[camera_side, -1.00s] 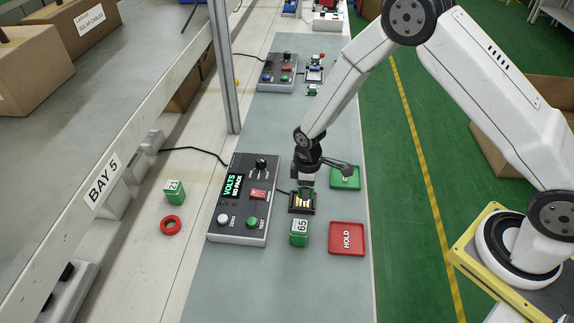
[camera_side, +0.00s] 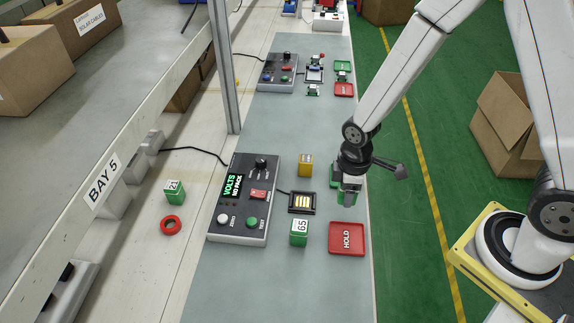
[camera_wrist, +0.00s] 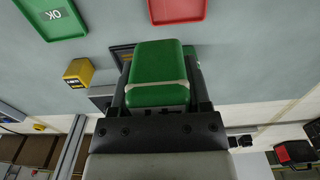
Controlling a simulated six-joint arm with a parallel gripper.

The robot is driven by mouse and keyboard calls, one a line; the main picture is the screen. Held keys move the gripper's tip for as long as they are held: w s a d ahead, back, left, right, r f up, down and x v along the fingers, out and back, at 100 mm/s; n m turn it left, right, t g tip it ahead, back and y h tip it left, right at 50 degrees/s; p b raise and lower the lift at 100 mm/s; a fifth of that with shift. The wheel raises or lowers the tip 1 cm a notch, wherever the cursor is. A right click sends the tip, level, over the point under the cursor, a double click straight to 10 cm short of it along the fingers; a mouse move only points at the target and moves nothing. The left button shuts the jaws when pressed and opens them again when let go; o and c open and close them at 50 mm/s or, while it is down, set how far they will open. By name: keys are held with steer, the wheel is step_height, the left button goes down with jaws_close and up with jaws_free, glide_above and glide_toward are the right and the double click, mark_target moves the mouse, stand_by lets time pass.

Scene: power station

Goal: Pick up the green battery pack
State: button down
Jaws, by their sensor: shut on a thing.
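My gripper (camera_side: 348,190) is over the right side of the mat, just above the red HOLD tray in the picture. It is shut on a green battery pack (camera_wrist: 158,75), which fills the middle of the wrist view with a pale band across it. In the side view the gripper mostly hides this pack. A green pack marked 65 (camera_side: 299,232) stands in front of the test cradle (camera_side: 302,202). Another marked 21 (camera_side: 174,192) stands left of the tester. The cradle shows bare contacts.
The red HOLD tray (camera_side: 346,238) and green OK tray (camera_wrist: 55,15) lie at the mat's right side. A yellow block (camera_side: 305,165) stands behind the cradle. The tester (camera_side: 243,200) reads NO PACK. A red ring (camera_side: 171,225) lies left.

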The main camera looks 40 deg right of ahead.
steer(key=shift+s+d+r, duration=0.1)
steer(key=shift+s+r, duration=0.15)
steer(key=shift+s, duration=0.35)
steer(key=shift+f, duration=0.1)
glide_above(346, 239)
steer(key=shift+f, duration=2.35)
steer(key=shift+f, duration=0.15)
steer(key=shift+f, duration=2.1)
steer(key=shift+f, duration=1.75)
